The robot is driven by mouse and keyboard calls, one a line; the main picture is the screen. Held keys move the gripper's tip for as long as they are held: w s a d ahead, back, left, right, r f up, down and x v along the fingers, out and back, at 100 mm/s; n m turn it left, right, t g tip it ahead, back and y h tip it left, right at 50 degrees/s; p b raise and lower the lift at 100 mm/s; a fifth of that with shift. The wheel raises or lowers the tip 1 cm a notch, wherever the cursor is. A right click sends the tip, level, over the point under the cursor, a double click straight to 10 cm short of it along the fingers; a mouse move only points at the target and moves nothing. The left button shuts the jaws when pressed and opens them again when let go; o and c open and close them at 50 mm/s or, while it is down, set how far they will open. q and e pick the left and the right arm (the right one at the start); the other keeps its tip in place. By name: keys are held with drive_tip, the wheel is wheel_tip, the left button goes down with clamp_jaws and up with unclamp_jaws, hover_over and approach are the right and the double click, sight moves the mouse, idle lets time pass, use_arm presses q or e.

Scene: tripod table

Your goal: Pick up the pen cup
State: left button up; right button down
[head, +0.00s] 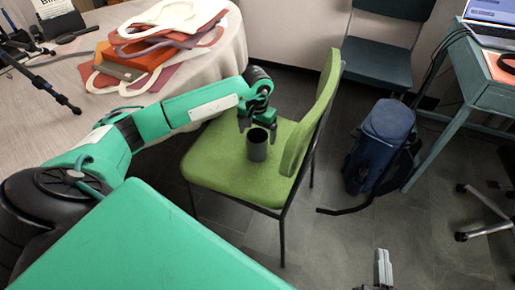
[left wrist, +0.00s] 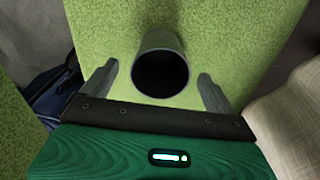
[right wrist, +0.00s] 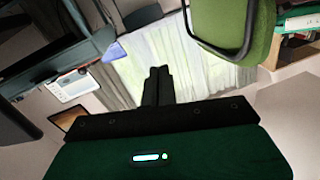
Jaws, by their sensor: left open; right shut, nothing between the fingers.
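The pen cup (head: 257,146) is a plain dark grey cylinder standing upright and empty-looking on the seat of the green chair (head: 217,163). It also shows in the left wrist view (left wrist: 161,52), with its dark open mouth facing the camera. My left gripper (head: 258,124) is above and just behind the cup in the head view. Its fingers are spread, one on each side of the cup in the left wrist view, with a gap on both sides. My right gripper (head: 382,268) is low at the bottom right, its fingers together and empty, far from the cup.
The green chair's backrest (head: 312,113) rises right of the cup. A round table (head: 65,75) with a pile of bags (head: 158,42) and a tripod stands at the left. A blue backpack (head: 383,145) stands on the floor at the right, beside a desk with a laptop (head: 494,22).

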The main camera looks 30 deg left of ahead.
sight(257, 141)
use_arm(q)
drive_tip(key=f, duration=0.2)
drive_tip(key=f+b, duration=0.1)
drive_tip(key=f, duration=0.1)
drive_tip(key=shift+w+a+f, duration=0.1)
drive_tip(key=shift+w+f, duration=0.1)
drive_tip(key=shift+f, duration=0.4)
drive_tip(key=c, duration=1.2)
use_arm(e)
drive_tip(key=r+t, duration=0.1)
drive_tip(key=w+d+r+t, duration=0.1)
drive_tip(key=r, duration=0.1)
drive_tip(key=r+t, duration=0.1)
drive_tip(key=r, duration=0.1)
drive_tip(key=shift+w+d+r, duration=0.1)
drive_tip(key=shift+w+d, duration=0.1)
drive_tip(key=shift+w, duration=0.05)
use_arm(q)
drive_tip(key=shift+o, duration=0.2)
drive_tip(key=shift+r, duration=0.1)
